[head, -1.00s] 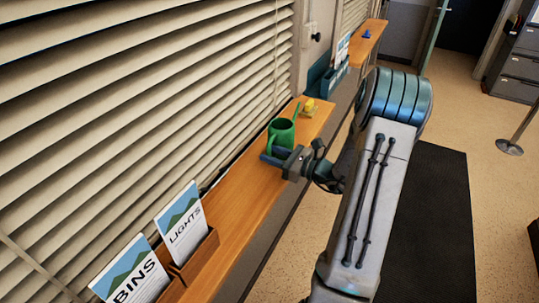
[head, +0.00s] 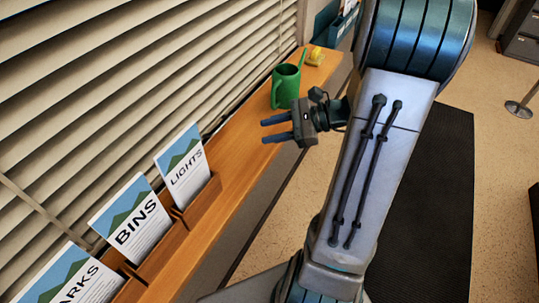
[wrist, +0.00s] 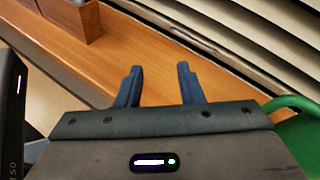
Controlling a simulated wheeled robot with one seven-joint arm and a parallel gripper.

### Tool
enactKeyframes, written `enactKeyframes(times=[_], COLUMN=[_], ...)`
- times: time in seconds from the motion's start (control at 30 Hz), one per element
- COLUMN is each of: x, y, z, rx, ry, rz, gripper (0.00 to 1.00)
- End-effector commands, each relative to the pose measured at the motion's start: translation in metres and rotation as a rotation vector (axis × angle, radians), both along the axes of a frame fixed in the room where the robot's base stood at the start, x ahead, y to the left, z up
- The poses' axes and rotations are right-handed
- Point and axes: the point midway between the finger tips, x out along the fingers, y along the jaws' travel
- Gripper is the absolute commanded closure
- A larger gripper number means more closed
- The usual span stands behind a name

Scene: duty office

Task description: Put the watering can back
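The green watering can (head: 286,86) stands upright on the wooden ledge (head: 232,142) in front of the blinds, in the head view. Part of its green body also shows at the right edge of the wrist view (wrist: 298,125). My gripper (head: 268,130) is open and empty. In the head view it is in front of the can and nearer to me, apart from it, with its blue fingers pointing left. In the wrist view the two fingers (wrist: 158,85) are spread over bare ledge with nothing between them.
Card holders with cards reading LIGHTS (head: 183,168), BINS (head: 131,222) and one ending in ARKS (head: 68,283) stand on the near ledge. A small yellow object (head: 317,55) lies beyond the can. Ledge between can and cards is clear. Blinds (head: 130,70) border the ledge.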

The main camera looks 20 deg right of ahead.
Motion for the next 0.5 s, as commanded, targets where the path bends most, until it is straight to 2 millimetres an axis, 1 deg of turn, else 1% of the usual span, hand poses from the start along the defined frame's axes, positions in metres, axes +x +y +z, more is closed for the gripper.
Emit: enactKeyframes(times=[0.03,0.1,0.2,0.33,0.4,0.5], x=[-0.011,-0.029,-0.055,-0.085,-0.099,-0.114], y=[0.022,0.044,0.066,0.081,0.084,0.084], z=[0.005,0.006,0.007,0.010,0.012,0.019], rx=[-0.097,-0.231,-0.426,-0.678,-0.813,-1.006], ry=[-0.019,-0.046,-0.104,-0.208,-0.277,-0.392], rz=[0.102,0.239,0.431,0.671,0.795,0.960], gripper=[0.66,0.66,0.66,0.66,0.66,0.66])
